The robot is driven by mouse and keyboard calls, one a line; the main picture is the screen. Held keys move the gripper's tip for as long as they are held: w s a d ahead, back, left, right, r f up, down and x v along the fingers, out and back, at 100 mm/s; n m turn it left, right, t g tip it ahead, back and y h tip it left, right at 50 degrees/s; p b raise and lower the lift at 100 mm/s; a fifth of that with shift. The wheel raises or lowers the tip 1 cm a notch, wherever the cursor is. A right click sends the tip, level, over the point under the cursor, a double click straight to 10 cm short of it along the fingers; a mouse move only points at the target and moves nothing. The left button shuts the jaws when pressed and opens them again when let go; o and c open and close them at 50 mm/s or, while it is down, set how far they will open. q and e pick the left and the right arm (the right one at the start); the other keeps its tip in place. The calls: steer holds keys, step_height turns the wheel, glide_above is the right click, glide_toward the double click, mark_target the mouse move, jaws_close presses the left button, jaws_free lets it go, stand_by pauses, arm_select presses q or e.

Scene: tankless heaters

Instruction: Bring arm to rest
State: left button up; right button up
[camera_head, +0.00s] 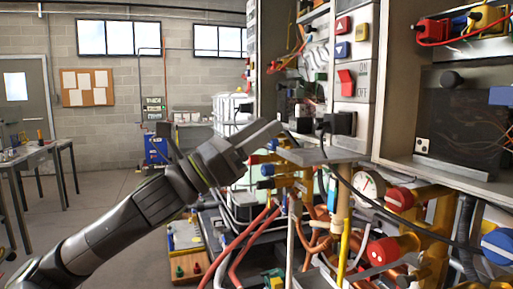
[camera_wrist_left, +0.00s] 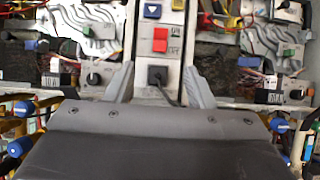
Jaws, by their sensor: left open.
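My left arm reaches in from the lower left of the head view. Its left gripper (camera_head: 298,142) is in front of the heater control panel (camera_head: 355,60). In the left wrist view the left gripper (camera_wrist_left: 159,88) has its two grey fingers spread apart with nothing held between them. Beyond the gap is a black plug (camera_wrist_left: 157,76) with a dark cable; I cannot tell whether a finger touches it. The plug (camera_head: 341,123) also shows in the head view, just right of the fingers. Above it is a red rocker switch (camera_head: 346,83) marked ON and OFF. My right gripper is not in view.
Pipes, hoses and red valve knobs (camera_head: 384,251) crowd the area below and right of the gripper. A pressure gauge (camera_head: 369,185) sits among them. An open cabinet (camera_head: 437,170) is at the right. The floor (camera_head: 105,190) at left is clear, with a workbench (camera_head: 35,153) beyond.

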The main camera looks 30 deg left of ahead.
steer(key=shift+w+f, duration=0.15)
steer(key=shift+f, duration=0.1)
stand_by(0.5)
